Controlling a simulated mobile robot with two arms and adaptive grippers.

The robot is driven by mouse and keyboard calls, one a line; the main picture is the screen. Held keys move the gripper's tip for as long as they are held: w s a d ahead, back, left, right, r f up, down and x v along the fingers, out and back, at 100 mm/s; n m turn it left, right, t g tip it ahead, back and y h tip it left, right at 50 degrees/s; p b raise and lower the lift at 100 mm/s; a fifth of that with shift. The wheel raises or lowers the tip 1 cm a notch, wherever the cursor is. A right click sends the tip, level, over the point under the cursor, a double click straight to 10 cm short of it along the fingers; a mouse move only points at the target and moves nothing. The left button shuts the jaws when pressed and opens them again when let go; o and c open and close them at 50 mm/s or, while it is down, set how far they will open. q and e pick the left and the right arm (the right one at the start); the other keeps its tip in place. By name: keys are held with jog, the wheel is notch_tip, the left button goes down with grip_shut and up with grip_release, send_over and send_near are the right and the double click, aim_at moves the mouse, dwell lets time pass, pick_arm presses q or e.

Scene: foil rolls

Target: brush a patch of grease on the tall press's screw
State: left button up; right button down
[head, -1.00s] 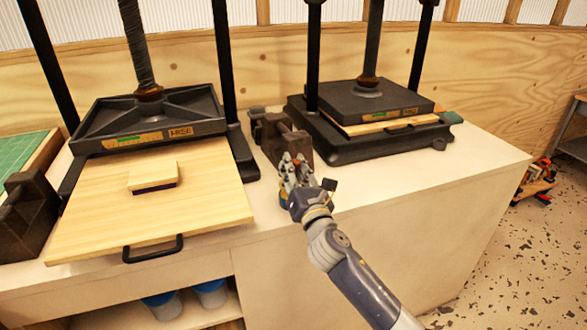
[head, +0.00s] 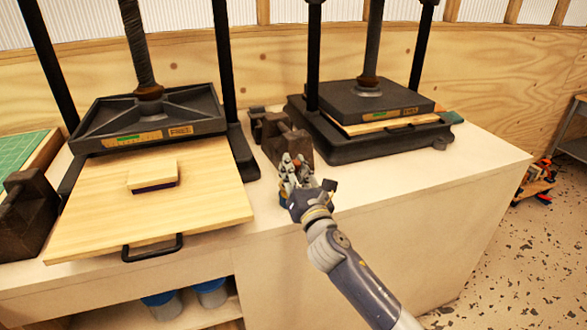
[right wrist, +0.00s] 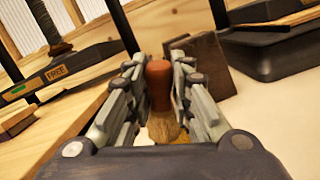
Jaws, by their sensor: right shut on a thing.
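Two presses stand on the bench, their tops cut off. The left press has a dark threaded screw (head: 137,45) above a raised black platen (head: 150,118). The right press has a screw (head: 373,40) above a lowered platen (head: 362,98). I cannot tell which is the taller. My right gripper (head: 293,170) is at the bench's front edge between the presses. In the right wrist view its fingers are shut on a brush (right wrist: 160,90) with an orange-brown handle and tan bristles pointing down. The brush is mostly hidden in the head view. My left gripper is not in view.
A pale board (head: 100,215) with a small block (head: 152,176) lies before the left press. Dark iron weights stand between the presses (head: 290,143) and at the far left (head: 28,212). Blue-topped jars (head: 210,292) sit below. The bench's right end (head: 475,160) is clear.

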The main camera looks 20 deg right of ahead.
jog(key=shift+f, duration=0.3)
jog(key=shift+f+b, duration=0.2)
jog(key=shift+b, duration=0.1)
dwell(0.5)
jog(key=shift+r, duration=0.1)
notch_tip(320, 180, up, 3)
jog(key=p, duration=0.2)
jog(key=shift+f+p, duration=0.2)
jog(key=shift+p, duration=0.2)
notch_tip(320, 180, up, 4)
jog(key=p, duration=0.4)
jog(key=shift+r+p, duration=0.25)
jog(key=shift+p, duration=0.1)
jog(key=shift+f, duration=0.15)
